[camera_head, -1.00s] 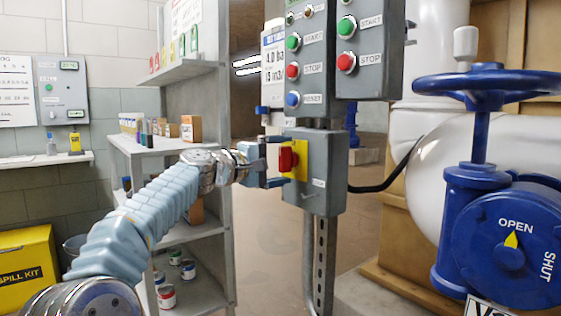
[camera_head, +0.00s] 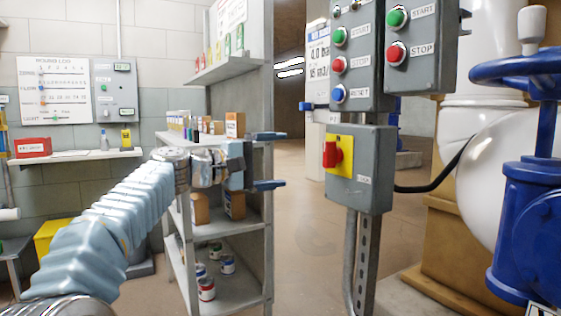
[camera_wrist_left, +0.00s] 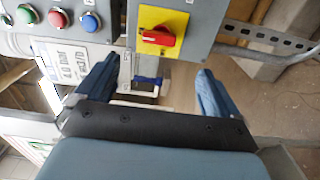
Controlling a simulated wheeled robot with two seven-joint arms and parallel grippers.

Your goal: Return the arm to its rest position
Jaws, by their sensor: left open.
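My left arm comes in from the left in the head view. Its gripper (camera_head: 270,160) is open and empty, in front of the grey shelf unit. It is apart from the red switch handle (camera_head: 332,154) on its yellow plate, to the left of that switch box. In the left wrist view, the two blue fingers (camera_wrist_left: 152,92) are spread wide with nothing between them. The red handle (camera_wrist_left: 158,37) shows beyond them near the top, lying lengthwise across its yellow plate. My right gripper is not in view.
The grey control panel (camera_head: 362,62) with START and STOP buttons hangs above the switch box. The shelf unit (camera_head: 268,230) with boxes and cans stands behind my gripper. A blue valve (camera_head: 533,220) is at the right. Open floor (camera_head: 310,220) lies between shelf and post.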

